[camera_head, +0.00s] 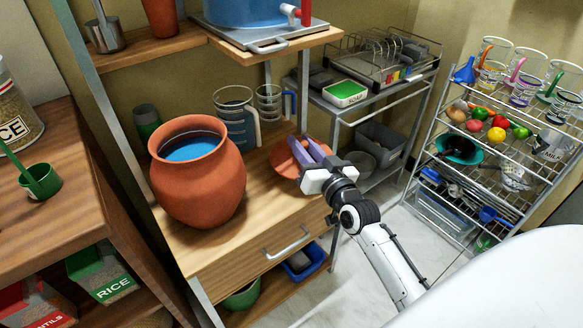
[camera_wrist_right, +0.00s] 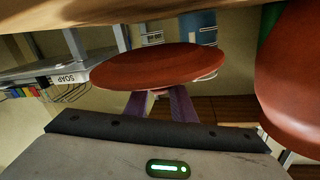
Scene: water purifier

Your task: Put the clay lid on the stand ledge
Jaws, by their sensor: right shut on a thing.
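The round orange-brown clay lid (camera_head: 286,161) is at the right end of the wooden stand ledge (camera_head: 255,209), to the right of the clay pot. My right gripper (camera_head: 314,155) has its purple fingers shut on the lid, partly covering it in the head view. In the right wrist view the lid (camera_wrist_right: 160,66) lies across the purple fingertips (camera_wrist_right: 160,97), gripped from its underside or knob. I cannot tell whether the lid touches the ledge. The open clay pot (camera_head: 198,178) stands upright on the ledge with water inside; it also shows in the right wrist view (camera_wrist_right: 290,75). My left gripper is out of view.
Clear measuring jugs (camera_head: 237,116) stand behind the lid. A metal side rack (camera_head: 368,115) with a green soap tray (camera_head: 344,93) is to the right. A wire shelf (camera_head: 500,145) holds mugs and vegetables. The ledge front has a drawer handle (camera_head: 288,242).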

